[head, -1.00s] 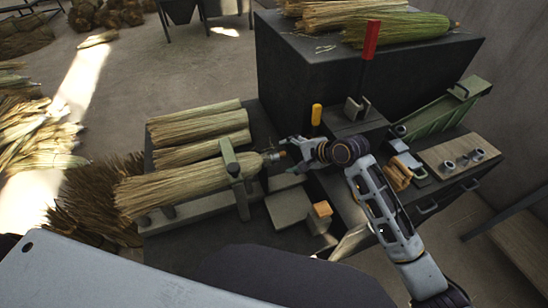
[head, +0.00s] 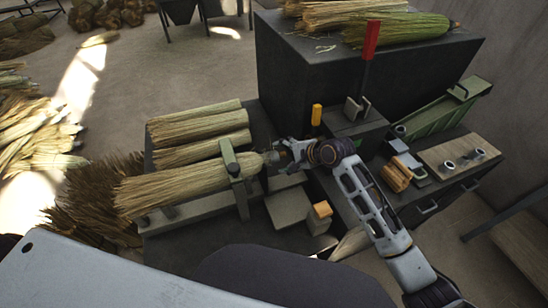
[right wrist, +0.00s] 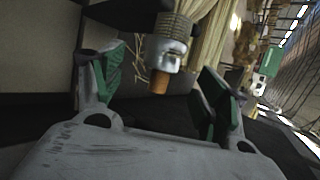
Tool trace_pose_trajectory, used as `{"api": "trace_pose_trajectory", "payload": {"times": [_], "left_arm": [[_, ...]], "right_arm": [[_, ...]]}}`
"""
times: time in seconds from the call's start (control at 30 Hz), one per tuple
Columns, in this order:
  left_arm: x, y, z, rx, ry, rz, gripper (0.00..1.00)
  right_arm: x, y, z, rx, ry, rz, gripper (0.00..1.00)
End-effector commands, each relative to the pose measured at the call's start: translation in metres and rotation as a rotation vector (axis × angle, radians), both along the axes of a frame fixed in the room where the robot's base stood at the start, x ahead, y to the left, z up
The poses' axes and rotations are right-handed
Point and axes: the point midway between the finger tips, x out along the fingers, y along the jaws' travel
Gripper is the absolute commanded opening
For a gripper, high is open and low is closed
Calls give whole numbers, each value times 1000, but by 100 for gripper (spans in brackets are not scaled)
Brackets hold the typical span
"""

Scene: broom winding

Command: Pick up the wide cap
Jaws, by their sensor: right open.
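Several small metal caps (head: 465,160) stand on a wooden board (head: 434,158) at the right of the bench; I cannot tell which is the wide one. A bound straw broom head (head: 180,185) lies in a clamp (head: 236,172). Its end shows in the right wrist view as a wire-wound neck (right wrist: 174,27), a silver collar (right wrist: 165,53) and a brown tip (right wrist: 160,82). My right gripper (head: 277,156) is at this end. In the right wrist view its green-padded fingers (right wrist: 158,88) are open, with the brown tip between them. My left gripper is not in view.
A red-handled tool (head: 369,42) and a yellow-handled tool (head: 317,115) stand upright behind my right arm. A block with an orange top (head: 321,209) is in front. Orange pieces (head: 396,177) lie beside the board. Straw bundles (head: 200,133) lie behind the clamped broom.

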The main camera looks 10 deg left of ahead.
Motion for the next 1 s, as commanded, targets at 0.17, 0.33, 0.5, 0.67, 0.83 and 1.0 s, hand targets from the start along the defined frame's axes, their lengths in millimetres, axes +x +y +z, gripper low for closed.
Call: {"api": "trace_pose_trajectory", "payload": {"times": [0.17,0.33,0.5,0.67,0.83,1.0], "left_arm": [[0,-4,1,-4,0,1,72],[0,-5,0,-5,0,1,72],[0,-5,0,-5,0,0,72],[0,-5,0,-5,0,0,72],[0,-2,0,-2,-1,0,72],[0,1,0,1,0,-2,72]], "right_arm": [[7,12,-11,0,0,1,74],[11,21,-21,0,0,0,74],[13,26,-24,0,-1,0,74],[13,26,-24,0,-1,0,74],[13,25,-24,0,-1,0,74],[13,25,-24,0,-1,0,68]]}}
